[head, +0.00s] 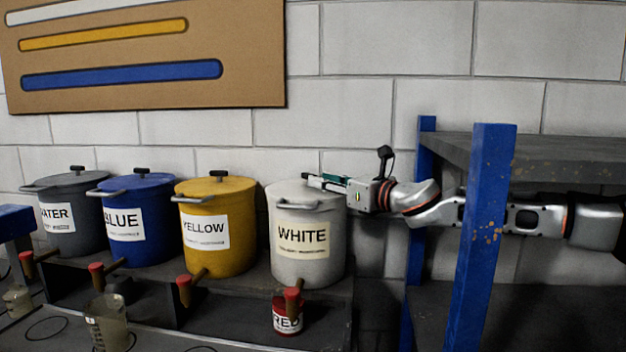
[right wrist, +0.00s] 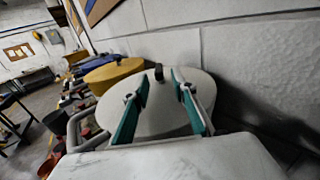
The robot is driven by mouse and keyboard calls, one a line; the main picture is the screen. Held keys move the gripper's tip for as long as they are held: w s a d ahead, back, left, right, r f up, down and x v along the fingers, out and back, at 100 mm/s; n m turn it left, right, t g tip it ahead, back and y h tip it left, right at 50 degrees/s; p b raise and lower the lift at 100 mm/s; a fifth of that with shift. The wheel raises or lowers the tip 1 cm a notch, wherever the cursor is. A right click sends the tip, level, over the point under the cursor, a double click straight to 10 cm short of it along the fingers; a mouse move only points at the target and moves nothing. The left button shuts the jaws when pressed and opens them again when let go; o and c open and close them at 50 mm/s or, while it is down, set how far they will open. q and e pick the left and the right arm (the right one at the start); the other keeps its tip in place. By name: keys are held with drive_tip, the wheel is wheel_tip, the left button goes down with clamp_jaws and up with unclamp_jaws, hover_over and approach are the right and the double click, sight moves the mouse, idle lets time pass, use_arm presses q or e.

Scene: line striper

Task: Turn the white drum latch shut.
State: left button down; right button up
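The white drum (head: 285,232) stands at the right end of the drum row, with its WHITE label facing out. Its pale lid (right wrist: 160,118) fills the middle of the right wrist view. My right gripper (head: 312,180) reaches in from the right, low over the lid. In the right wrist view its teal-sided fingers (right wrist: 160,77) are apart, with a gap around the knob. My left gripper is not in view.
Yellow (head: 228,262), blue (head: 155,240) and grey water (head: 84,235) drums stand left, with dark knobs on their lids. A blue-posted shelf (head: 481,225) stands right, close to my right arm. A block wall (head: 355,112) is behind. A red can (head: 287,318) sits below the white drum.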

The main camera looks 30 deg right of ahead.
drive_tip(key=shift+x, duration=2)
drive_tip(key=shift+a, duration=0.1)
clamp_jaws()
